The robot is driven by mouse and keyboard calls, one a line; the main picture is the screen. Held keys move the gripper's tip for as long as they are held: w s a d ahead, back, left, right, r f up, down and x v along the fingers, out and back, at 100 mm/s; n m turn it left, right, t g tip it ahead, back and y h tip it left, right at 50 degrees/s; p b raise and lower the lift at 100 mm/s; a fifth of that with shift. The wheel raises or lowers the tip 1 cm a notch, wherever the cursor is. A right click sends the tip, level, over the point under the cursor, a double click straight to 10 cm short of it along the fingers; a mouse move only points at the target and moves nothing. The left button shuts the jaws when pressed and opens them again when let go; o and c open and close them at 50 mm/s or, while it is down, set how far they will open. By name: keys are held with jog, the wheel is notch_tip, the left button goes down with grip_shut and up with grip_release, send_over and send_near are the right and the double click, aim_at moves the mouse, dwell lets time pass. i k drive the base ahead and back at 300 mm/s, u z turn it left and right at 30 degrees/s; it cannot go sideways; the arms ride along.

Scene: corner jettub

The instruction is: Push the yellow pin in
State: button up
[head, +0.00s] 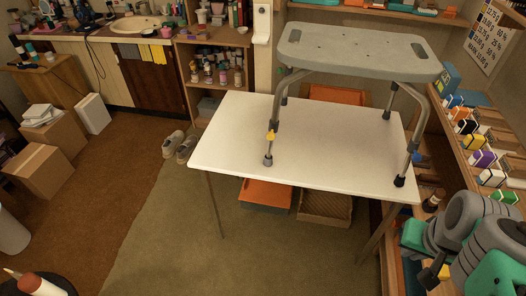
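A grey shower stool (352,48) with metal legs stands upright on a white table (225,150). The small yellow pin (270,136) is on the stool's front left leg, a little above its dark rubber foot. It is too small to tell how far it sticks out of the leg. My grey and green arm is folded at the lower right, with what looks like my dark gripper (433,272) at its end. The gripper is well apart from the pin, low and to the right of the table. Its fingers are too unclear to tell open from shut.
A wooden shelf rack (470,150) with colourful boxes runs along the table's right side, close to my arm. The floor in front is clear.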

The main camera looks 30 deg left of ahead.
aim_at(271, 136)
jog(key=k, duration=1.4)
jog(key=u, duration=1.15)
jog(key=i, duration=1.8)
jog(key=z, duration=0.65)
